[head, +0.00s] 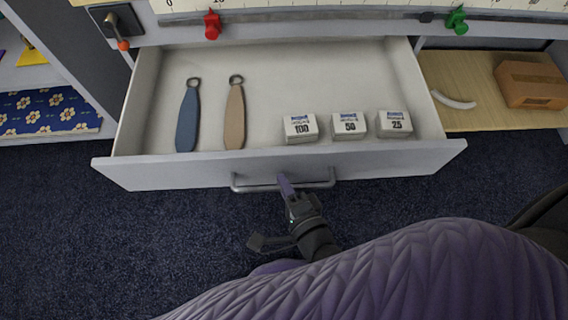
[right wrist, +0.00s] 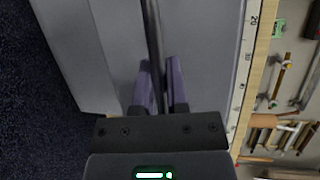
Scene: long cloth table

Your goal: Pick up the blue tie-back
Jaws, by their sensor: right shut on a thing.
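The blue tie-back (head: 187,120) lies flat in the open drawer (head: 130,172), toward its left side, with its ring end pointing to the back. A tan tie-back (head: 235,115) lies beside it on the right, apart from it. My right gripper (head: 286,186) is at the drawer front, shut on the drawer handle (head: 245,187). In the right wrist view its two purple fingers (right wrist: 159,78) stand on either side of the handle bar (right wrist: 152,28). My left gripper is not in view.
Three small white boxes marked 100 (head: 300,128), 50 (head: 349,125) and 25 (head: 394,124) sit in the drawer's right half. A brown box (head: 530,84) and a pale curved piece (head: 453,100) lie on a shelf at the right. Above the drawer runs a ruler edge (head: 340,9) with red and green clips.

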